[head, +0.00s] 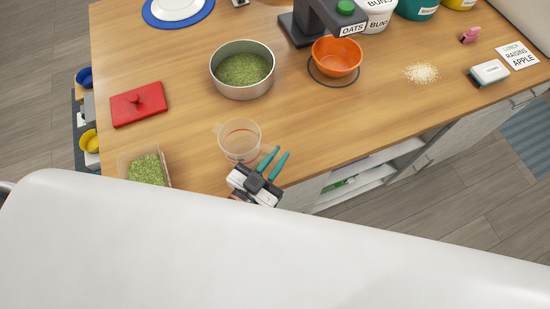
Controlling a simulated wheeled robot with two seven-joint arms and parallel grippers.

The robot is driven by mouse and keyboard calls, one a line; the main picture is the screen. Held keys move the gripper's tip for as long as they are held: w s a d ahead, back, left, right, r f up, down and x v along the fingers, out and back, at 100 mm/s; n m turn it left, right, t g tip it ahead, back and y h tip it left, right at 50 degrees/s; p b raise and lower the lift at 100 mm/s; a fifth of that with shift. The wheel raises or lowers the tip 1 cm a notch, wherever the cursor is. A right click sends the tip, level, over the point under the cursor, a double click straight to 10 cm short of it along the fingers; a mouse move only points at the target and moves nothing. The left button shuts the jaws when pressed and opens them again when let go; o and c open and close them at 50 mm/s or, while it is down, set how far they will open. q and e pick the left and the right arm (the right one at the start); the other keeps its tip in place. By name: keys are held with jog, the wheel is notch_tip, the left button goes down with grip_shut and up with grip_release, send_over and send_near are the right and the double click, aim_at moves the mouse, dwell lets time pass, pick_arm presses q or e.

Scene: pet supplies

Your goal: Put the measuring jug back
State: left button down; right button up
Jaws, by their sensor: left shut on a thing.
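The measuring jug (239,140) is clear, with a red line around it, and looks empty. It is near the front edge of the wooden counter in the head view, its small spout on the left. My left gripper (274,162), with two teal fingers, is at the jug's right side and shut on it. The handle between the fingers is too small to make out. I cannot tell whether the jug's base touches the counter. My right gripper is not in view.
A steel bowl (242,89) of green pellets stands behind the jug. A clear bin (165,167) of green pellets and a red lid (138,104) are to the left. Spilled grains (421,72) lie right; the front-middle counter is clear.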

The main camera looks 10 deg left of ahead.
pick_arm(q)
jog(key=shift+f, duration=0.8)
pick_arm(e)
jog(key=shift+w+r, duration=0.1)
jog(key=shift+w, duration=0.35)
pick_arm(q)
jog(key=c, duration=1.8)
grip_release()
jog(key=shift+f, duration=0.1)
jog(key=o, duration=0.4)
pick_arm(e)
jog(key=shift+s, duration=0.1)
